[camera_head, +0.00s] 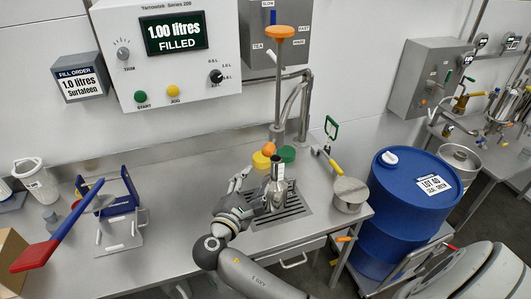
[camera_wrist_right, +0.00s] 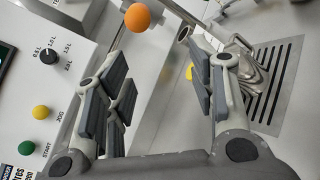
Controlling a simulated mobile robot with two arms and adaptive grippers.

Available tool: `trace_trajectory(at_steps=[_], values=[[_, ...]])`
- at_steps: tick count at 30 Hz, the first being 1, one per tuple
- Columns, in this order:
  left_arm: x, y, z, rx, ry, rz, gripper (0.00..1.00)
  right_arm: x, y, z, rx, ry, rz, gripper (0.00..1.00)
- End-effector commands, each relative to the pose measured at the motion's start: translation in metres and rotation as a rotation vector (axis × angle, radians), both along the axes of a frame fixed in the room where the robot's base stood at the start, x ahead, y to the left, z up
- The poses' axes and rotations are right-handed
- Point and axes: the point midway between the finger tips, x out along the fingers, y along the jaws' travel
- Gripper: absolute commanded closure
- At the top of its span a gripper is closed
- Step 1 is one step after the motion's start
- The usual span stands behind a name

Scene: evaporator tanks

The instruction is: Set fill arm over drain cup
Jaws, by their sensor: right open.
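A steel pipe assembly (camera_head: 304,105) stands at the back of the drain grate, with a small orange ball (camera_head: 268,148) at its lower front. I cannot tell for certain which part is the fill arm. A yellow piece (camera_head: 261,161) and a green round piece (camera_head: 287,153) lie close by; I cannot tell which, if either, is the drain cup. A metal bottle (camera_head: 277,172) stands on the grate. My right gripper (camera_head: 252,188) is open beside the bottle. In the right wrist view its fingers (camera_wrist_right: 160,85) are spread and empty, with the orange ball (camera_wrist_right: 137,17) beyond them. My left gripper is out of view.
The filler panel (camera_head: 178,50) reads 1.00 litres filled. An orange-topped rod (camera_head: 279,32) rises behind the grate (camera_head: 292,206). A metal pot (camera_head: 348,194) stands right of it, and a blue drum (camera_head: 405,205) beyond. A blue-and-red lever device (camera_head: 120,195) stands left.

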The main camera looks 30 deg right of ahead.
Motion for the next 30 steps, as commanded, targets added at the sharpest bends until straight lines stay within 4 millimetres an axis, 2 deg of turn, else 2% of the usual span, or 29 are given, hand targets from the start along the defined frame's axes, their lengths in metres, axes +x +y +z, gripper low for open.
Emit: trace_trajectory(at_steps=[1, 3, 6, 21, 30], values=[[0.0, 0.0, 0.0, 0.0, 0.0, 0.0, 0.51, -0.001, 0.0, 0.015, -0.03, -0.015, -0.014, 0.49], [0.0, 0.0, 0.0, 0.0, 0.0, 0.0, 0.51, -0.002, -0.001, 0.027, -0.058, -0.025, -0.029, 0.49], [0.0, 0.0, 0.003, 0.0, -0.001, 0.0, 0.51, 0.0, -0.006, 0.034, -0.072, -0.029, -0.037, 0.49], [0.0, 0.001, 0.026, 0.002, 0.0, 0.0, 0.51, 0.05, -0.075, 0.034, -0.07, -0.029, -0.035, 0.49], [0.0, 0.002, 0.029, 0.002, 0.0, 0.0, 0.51, 0.06, -0.089, 0.031, -0.066, -0.03, -0.033, 0.49]])
